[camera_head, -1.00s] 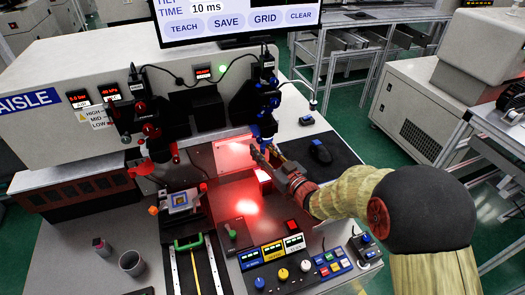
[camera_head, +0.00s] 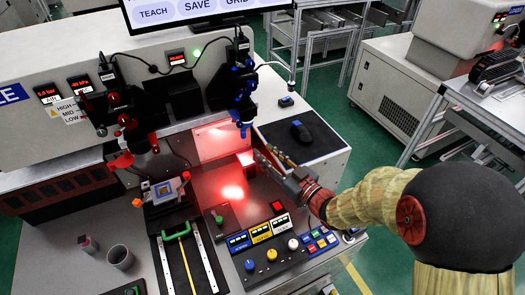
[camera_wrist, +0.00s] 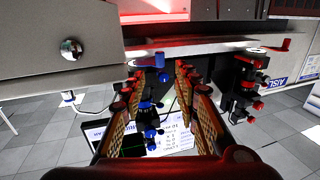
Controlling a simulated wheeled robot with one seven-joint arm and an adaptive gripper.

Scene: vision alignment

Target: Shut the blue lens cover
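The blue camera unit (camera_head: 242,95) hangs from the front of the machine. In the wrist view, its blue lens cover (camera_wrist: 147,60) is a small flat flap at the lens end, seeming to stand out to the side of the lens. In the head view, the cover is too small to make out clearly. My gripper (camera_head: 268,157) is right of and slightly below the unit's lower end. The wrist view shows my gripper (camera_wrist: 158,100) open and empty, with the blue unit beyond the gap between the fingers. I see no contact with the cover.
A red camera unit (camera_head: 122,125) with a red flap hangs to the left. Below are a lit red plate (camera_head: 232,188), a stage with a small chip (camera_head: 163,190) and a button panel (camera_head: 275,250). A black mouse (camera_head: 300,130) lies on a dark mat at right.

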